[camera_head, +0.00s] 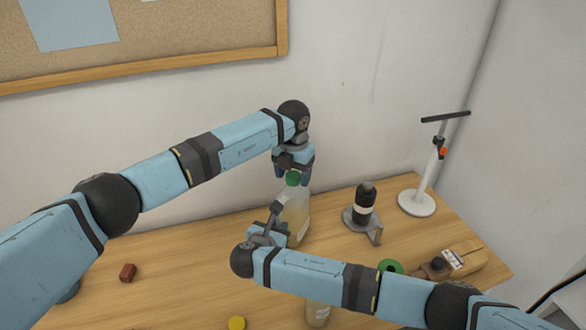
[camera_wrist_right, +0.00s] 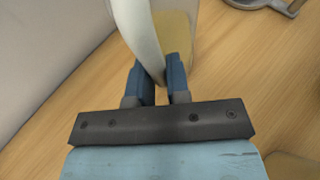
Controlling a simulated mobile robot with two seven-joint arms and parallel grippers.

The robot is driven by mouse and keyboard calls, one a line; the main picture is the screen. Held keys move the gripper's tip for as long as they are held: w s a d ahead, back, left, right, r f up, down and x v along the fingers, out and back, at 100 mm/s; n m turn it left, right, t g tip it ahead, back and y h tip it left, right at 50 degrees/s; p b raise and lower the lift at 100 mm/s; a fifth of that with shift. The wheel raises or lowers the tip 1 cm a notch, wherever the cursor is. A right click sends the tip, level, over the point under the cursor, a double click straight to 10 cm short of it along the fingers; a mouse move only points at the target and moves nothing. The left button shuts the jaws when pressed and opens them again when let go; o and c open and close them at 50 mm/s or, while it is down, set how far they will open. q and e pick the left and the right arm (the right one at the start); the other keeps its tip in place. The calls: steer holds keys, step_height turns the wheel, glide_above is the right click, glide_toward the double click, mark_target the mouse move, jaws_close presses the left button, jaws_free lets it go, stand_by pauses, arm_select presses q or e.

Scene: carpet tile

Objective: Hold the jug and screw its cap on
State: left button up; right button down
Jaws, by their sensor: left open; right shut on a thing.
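The jug (camera_head: 297,216) is translucent with pale yellow contents and stands upright on the wooden table. Its green cap (camera_head: 292,178) is at the top of the jug's neck; whether it is seated cannot be told. My left gripper (camera_head: 293,174) is open directly above, with its fingers around or just beside the cap.
A dark cylinder on a grey stand (camera_head: 364,205) and a white-based stand (camera_head: 416,202) are to the right. A green ring (camera_head: 391,266) and a wooden block (camera_head: 463,258) lie nearer. A red block (camera_head: 127,272), yellow disc (camera_head: 237,323) and another bottle (camera_head: 318,315) are in front.

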arm_select(q)
steer(key=shift+c, duration=0.4)
steer(key=c, duration=0.9)
steer(key=o, duration=1.1)
step_height(320, 180, up, 12)
steer(key=shift+r, duration=0.1)
